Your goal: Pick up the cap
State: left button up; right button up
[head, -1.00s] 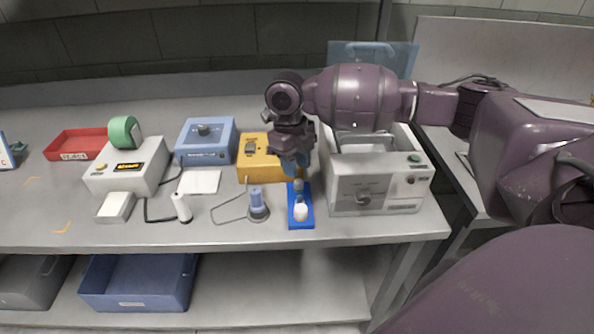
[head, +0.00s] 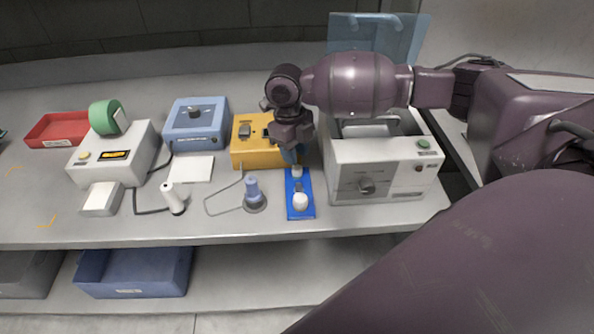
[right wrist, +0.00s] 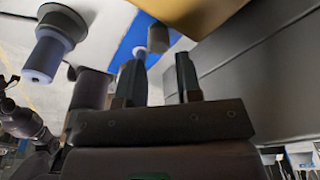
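A blue tray (head: 291,211) lies near the front edge of the bench. It carries a white rounded piece (head: 300,202) at its near end and a smaller pale piece (head: 297,171) at its far end; I cannot tell for sure which is the cap. My right gripper (head: 291,155) points down over the far end of the tray. In the right wrist view, its two fingers (right wrist: 159,75) are apart with nothing between them. A grey cylindrical piece (right wrist: 158,38) stands on the blue surface beyond the fingertips, not touching them.
A lavender cylinder on a grey base (head: 253,192) stands left of the tray. A yellow box (head: 250,159) is behind it, and a grey machine (head: 378,166) stands close on the right. A white handpiece (head: 173,197) and a blue box (head: 196,126) are further left.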

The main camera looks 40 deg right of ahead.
aim_at(297, 168)
jog(key=f, duration=0.5)
jog(key=shift+s, duration=0.4)
jog(key=c, duration=0.5)
jog(key=shift+r, duration=0.15)
jog(key=shift+c, duration=0.2)
